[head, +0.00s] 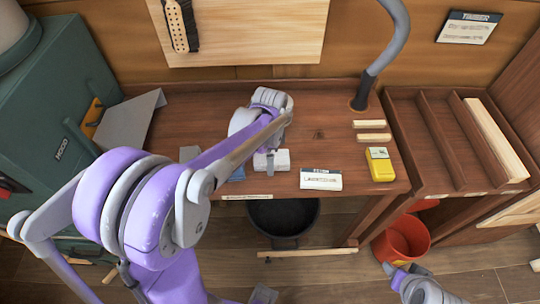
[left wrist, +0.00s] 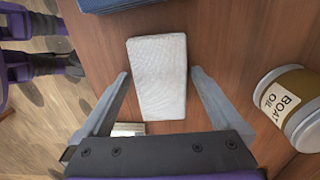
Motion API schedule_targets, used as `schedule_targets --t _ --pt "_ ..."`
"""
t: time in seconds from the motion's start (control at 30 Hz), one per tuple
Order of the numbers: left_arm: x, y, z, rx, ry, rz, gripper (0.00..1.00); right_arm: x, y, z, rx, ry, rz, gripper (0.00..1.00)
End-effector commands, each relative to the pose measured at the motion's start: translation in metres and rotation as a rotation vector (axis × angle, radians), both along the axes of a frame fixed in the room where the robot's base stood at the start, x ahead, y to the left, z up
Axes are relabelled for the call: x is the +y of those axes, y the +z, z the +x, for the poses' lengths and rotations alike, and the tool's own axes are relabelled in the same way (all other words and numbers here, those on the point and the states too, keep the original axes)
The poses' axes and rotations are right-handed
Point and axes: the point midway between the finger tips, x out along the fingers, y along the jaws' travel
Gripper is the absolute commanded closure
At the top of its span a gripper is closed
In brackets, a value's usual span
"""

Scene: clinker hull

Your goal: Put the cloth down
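The white folded cloth (left wrist: 158,85) lies flat on the wooden bench in the left wrist view. In the head view it shows as a small white shape (head: 281,158) near the bench's front edge, partly hidden by my left gripper (head: 266,168). In the left wrist view the left gripper's fingers (left wrist: 158,74) are spread, one on each side of the cloth, with a gap to it on both sides. My right gripper (head: 396,272) is low at the bottom right of the head view, off the bench; its finger opening is unclear.
A label card (head: 321,179) and a yellow box (head: 381,164) are on the bench. A dark bucket (head: 283,222) is underneath, a red bucket (head: 402,240) at right.

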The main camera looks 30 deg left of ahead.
Motion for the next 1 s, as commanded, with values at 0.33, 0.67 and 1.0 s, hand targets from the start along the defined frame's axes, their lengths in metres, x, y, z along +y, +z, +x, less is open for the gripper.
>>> schedule_targets --t 0.33,0.67,1.0 --pt "0.000 0.010 0.000 -0.001 0.000 0.001 0.00 0.000 0.005 0.002 -0.003 0.000 0.000 0.40" --pt "0.000 0.077 0.000 -0.001 0.000 0.001 0.00 0.000 0.013 0.004 -0.008 0.000 0.000 0.40" --pt "-0.001 0.121 -0.001 -0.002 0.004 0.000 0.00 0.000 0.017 0.006 -0.011 0.000 0.000 0.40"
